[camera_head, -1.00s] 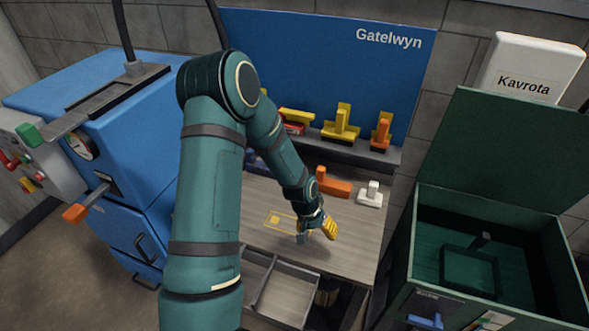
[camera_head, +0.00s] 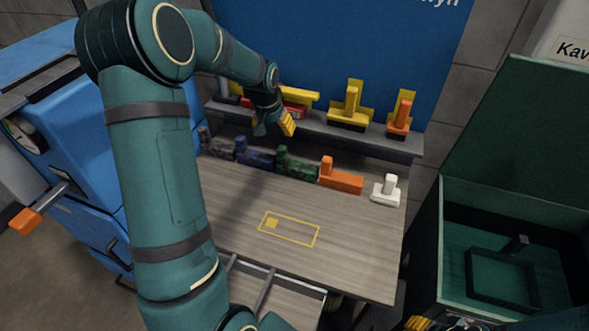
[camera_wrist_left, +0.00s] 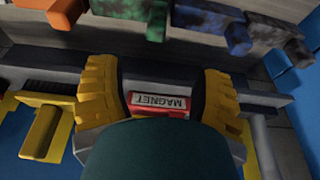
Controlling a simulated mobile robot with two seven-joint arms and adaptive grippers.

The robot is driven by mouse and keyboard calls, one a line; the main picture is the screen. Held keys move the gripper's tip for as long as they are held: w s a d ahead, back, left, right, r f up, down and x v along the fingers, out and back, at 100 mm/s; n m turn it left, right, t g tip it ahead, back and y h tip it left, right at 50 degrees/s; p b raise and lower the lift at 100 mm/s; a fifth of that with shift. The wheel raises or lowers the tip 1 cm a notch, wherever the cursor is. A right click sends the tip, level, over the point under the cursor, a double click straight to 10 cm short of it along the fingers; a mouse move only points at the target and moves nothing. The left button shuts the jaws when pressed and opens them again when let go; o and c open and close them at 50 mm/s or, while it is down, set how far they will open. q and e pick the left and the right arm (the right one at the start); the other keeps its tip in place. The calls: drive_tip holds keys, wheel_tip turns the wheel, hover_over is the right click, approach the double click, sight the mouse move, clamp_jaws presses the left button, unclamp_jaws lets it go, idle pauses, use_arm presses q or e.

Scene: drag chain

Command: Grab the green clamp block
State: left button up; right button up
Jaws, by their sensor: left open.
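The green clamp block (camera_head: 295,163) is dark, mottled and L-shaped. It stands in a row on the wooden table, between a dark blue block (camera_head: 253,154) and an orange block (camera_head: 341,180). It also shows at the top of the left wrist view (camera_wrist_left: 153,20). My left gripper (camera_head: 274,127) is open and empty, above and behind the row near the shelf. In its wrist view the yellow ribbed fingers stand wide apart (camera_wrist_left: 160,92), with a red MAGNET-labelled item beyond them. A yellow ribbed tip of my right gripper (camera_head: 440,323) barely shows at the bottom edge.
A dark grey shelf (camera_head: 360,141) behind the row carries yellow and orange clamps. A white block (camera_head: 386,190) stands right of the row. The table front, with a yellow outlined rectangle (camera_head: 290,229), is clear. An open green box (camera_head: 450,215) stands at right.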

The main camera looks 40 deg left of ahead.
sight(281, 148)
use_arm(q)
drive_tip(key=x, duration=0.7)
drive_tip(key=shift+w+f, duration=0.15)
drive_tip(key=shift+f, duration=0.2)
drive_tip(key=shift+d+b+x, duration=0.1)
drive_tip(key=shift+b+x, duration=0.1)
drive_tip(key=shift+x, duration=1.1)
drive_tip(key=shift+d+b+x, duration=0.15)
drive_tip(key=shift+b+x, duration=0.05)
drive_tip(key=shift+x, duration=1.15)
clamp_jaws()
